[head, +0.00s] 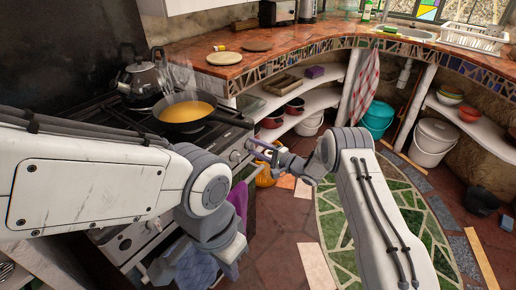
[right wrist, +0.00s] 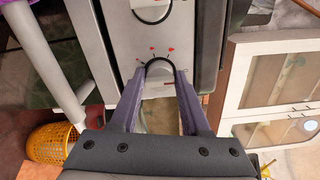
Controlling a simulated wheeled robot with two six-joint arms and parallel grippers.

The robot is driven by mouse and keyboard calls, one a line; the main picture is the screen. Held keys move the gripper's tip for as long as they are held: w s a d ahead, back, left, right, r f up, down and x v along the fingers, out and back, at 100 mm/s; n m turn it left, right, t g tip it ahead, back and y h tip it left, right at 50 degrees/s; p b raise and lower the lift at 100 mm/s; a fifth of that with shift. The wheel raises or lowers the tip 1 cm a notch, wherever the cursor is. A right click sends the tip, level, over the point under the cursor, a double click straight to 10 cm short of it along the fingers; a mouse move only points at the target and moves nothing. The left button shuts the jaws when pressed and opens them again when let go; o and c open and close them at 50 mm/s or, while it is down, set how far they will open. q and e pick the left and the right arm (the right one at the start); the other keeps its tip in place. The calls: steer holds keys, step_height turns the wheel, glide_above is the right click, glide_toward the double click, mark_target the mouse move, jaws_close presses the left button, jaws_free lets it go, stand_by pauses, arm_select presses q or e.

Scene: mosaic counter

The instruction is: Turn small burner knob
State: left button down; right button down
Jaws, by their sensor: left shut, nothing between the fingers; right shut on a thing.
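The stove's front panel (right wrist: 183,35) fills the upper middle of the right wrist view. My right gripper (right wrist: 160,72) is at a burner knob (right wrist: 160,64) there, with one finger on each side. The knob has a dark curved edge and small red marks above it; its lower part is hard to see. A second round knob (right wrist: 150,8) shows above it, clear of the fingers. In the head view my right gripper (head: 258,148) reaches the stove front from the right. My left gripper (head: 230,268) is low at the left, shut and empty.
A steaming pan (head: 184,111) with yellow-orange contents and a kettle (head: 140,80) stand on the stove. A purple cloth (head: 239,203) hangs at its front. A yellow basket (right wrist: 52,148) is on the floor nearby. Shelves with pots (head: 295,106) stand behind.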

steer(key=shift+s+a, duration=0.1)
steer(key=shift+a, duration=0.1)
steer(key=shift+c, duration=1.9)
jaws_free()
steer(key=shift+d, duration=0.1)
steer(key=shift+d, duration=0.1)
steer(key=shift+s+d, duration=0.1)
steer(key=shift+d, duration=0.2)
steer(key=v, duration=0.9)
steer(key=shift+s+d+p, duration=0.2)
steer(key=shift+s+p, duration=0.05)
steer(key=shift+p, duration=0.05)
